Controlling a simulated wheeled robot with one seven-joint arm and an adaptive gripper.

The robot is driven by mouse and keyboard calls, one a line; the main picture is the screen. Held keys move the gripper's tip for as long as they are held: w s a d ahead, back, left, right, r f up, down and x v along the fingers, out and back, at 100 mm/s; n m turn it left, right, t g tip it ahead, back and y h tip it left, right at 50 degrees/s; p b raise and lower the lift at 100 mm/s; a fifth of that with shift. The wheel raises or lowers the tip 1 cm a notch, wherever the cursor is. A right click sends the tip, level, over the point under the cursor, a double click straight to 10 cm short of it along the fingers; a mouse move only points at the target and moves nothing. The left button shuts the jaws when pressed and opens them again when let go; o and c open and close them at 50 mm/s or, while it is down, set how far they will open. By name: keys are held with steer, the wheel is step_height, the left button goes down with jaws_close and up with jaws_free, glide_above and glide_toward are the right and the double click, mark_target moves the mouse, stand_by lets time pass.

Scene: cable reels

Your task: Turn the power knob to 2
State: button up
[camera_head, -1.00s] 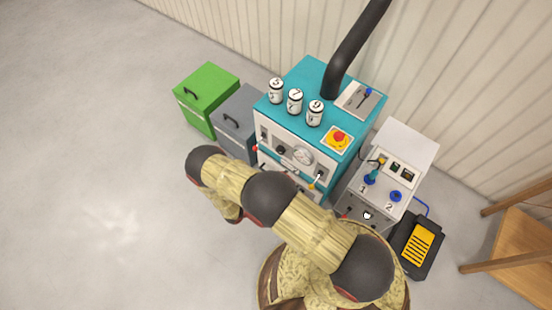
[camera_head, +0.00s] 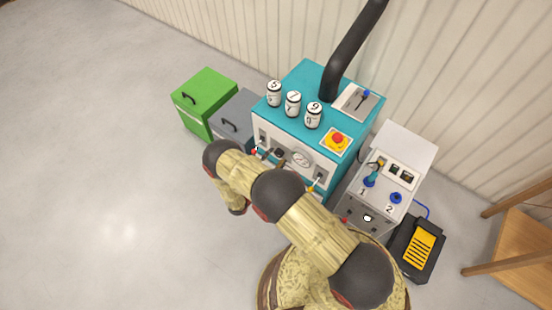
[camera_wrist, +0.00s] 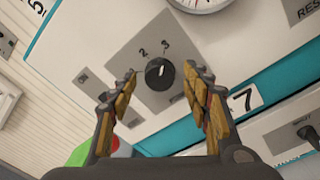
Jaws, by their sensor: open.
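The black round knob (camera_wrist: 160,73) sits on a grey plate (camera_wrist: 118,52) on the white panel, in the middle of the wrist view. The numbers 2 and 3 are printed above it there. A small pale mark shows on its face, but I cannot tell exactly which number it points to. My gripper (camera_wrist: 161,82) is open, with one finger on each side of the knob and visible gaps between. The left finger covers part of the plate. In the head view the knob is hard to make out beside my gripper at the teal machine (camera_head: 300,78).
A round gauge (camera_wrist: 202,3) is above the knob in the wrist view. Another black knob (camera_wrist: 308,132) is at lower right. In the head view, a red emergency button (camera_head: 338,139) tops the machine, a grey control box (camera_head: 408,145) stands right, and a green cabinet (camera_head: 205,95) left.

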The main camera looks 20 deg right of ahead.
steer(key=shift+w+d, duration=0.3)
steer(key=shift+d, duration=0.05)
steer(key=shift+c, duration=0.2)
steer(key=c, duration=1.1)
